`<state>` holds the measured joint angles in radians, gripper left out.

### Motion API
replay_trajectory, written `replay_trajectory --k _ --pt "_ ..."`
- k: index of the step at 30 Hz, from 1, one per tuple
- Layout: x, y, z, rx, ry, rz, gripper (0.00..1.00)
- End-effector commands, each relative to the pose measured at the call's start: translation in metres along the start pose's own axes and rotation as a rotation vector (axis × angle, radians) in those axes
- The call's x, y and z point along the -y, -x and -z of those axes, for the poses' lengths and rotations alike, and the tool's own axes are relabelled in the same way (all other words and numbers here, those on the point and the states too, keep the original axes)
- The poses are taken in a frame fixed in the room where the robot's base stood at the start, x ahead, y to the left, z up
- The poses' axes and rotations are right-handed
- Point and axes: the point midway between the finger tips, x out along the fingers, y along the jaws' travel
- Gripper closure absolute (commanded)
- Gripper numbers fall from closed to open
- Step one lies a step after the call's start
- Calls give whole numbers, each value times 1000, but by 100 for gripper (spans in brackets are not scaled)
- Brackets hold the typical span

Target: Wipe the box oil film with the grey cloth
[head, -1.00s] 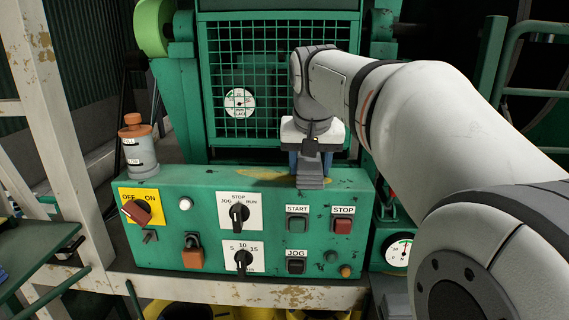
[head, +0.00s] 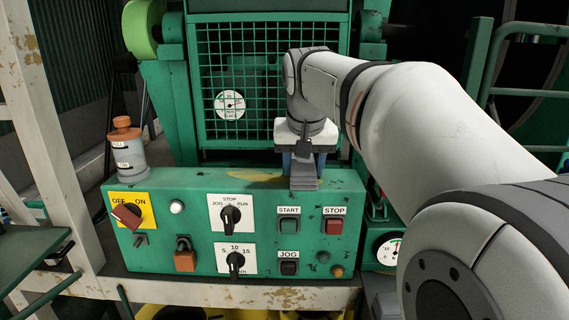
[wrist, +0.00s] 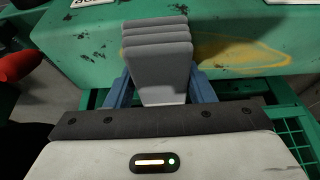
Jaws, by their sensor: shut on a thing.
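My gripper (wrist: 160,93) is shut on the folded grey cloth (wrist: 160,55), with a blue finger on each side of it. In the head view the cloth (head: 304,172) hangs below my gripper at the top of the green control box (head: 190,190). Whether it presses on the box cannot be told for sure. The yellowish oil film (wrist: 245,50) shows on the box top beside the cloth in the wrist view. In the head view the film (head: 262,177) shows left of the cloth. The cloth and gripper hide part of the film.
An oil bottle (head: 128,150) with an orange cap stands at the box's left end. A green mesh guard (head: 265,85) rises behind the box. Switches and buttons, including a red stop button (head: 334,226), cover the box front. A gauge (head: 386,252) is at right.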

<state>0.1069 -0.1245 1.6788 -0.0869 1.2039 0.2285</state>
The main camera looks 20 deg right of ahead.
Motion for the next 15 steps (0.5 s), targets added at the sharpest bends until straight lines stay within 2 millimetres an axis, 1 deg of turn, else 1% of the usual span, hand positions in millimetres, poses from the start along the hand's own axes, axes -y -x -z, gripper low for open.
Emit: replay_trajectory --k 3,7,10,15 --pt "12 0 0 2 3 1 70" --pt "22 0 0 1 2 1 70" --pt "26 0 0 1 1 1 70" --pt "27 0 0 0 0 0 70"
